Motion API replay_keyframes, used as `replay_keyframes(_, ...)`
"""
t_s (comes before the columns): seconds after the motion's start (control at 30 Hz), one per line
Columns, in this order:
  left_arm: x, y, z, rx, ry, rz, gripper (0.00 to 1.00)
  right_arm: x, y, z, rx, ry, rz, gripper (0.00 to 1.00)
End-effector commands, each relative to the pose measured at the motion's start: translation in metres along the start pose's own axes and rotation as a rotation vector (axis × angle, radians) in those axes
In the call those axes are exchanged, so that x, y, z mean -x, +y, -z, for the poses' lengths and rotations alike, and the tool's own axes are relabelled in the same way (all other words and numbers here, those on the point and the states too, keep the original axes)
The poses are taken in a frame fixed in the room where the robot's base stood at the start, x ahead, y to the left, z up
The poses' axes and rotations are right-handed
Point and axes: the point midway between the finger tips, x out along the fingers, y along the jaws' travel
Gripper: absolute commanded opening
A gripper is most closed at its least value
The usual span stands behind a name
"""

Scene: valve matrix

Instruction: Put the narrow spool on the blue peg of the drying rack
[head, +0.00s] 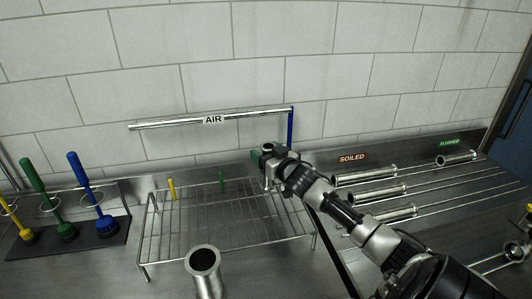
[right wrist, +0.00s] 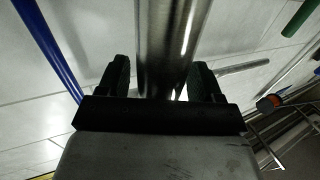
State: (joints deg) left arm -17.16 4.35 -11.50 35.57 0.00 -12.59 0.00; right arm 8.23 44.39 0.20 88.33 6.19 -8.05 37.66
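My right gripper (head: 267,168) is over the right back part of the wire drying rack (head: 195,243). Its green fingertips lie either side of a shiny metal spool (head: 270,176), whose tube also fills the space between them in the right wrist view (right wrist: 167,45). The held spool looks upright, with its flange on top. The rack shows a yellow peg (head: 171,190) and a green peg (head: 221,183). I see no short blue peg; the spool and gripper cover that area. Whether the spool is around a peg I cannot tell. My left gripper is out of view.
A blue post (head: 291,130) stands close behind my gripper, joined to the AIR pipe (head: 170,122). Another metal spool (head: 204,265) stands in front of the rack. Several spools (head: 378,193) lie on rails at right. Brushes (head: 88,190) stand at left.

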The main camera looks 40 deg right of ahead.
Motion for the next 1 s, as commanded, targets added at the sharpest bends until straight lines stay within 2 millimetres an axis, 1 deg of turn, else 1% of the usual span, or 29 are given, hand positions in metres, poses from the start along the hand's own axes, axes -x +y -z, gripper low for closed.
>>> replay_keyframes(0.27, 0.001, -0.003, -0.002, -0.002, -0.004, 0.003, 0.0, 0.001, 0.0, 0.003, 0.0, 0.0, 0.0, 0.66)
replay_keyframes(0.37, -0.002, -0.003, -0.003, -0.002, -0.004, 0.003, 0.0, 0.009, 0.0, 0.0, 0.0, -0.001, 0.001, 0.66)
replay_keyframes(0.47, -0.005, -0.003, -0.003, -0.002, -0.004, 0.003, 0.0, 0.023, 0.0, -0.001, 0.0, -0.002, 0.001, 0.66)
replay_keyframes(0.8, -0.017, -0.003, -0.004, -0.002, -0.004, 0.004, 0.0, 0.088, 0.0, -0.002, 0.0, -0.003, 0.001, 0.66)
replay_keyframes(0.9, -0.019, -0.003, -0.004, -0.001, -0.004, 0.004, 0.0, 0.103, 0.0, -0.001, 0.0, -0.002, 0.0, 0.66)
replay_keyframes(1.0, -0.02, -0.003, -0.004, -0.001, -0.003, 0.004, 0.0, 0.112, 0.0, 0.001, 0.0, 0.0, 0.0, 0.66)
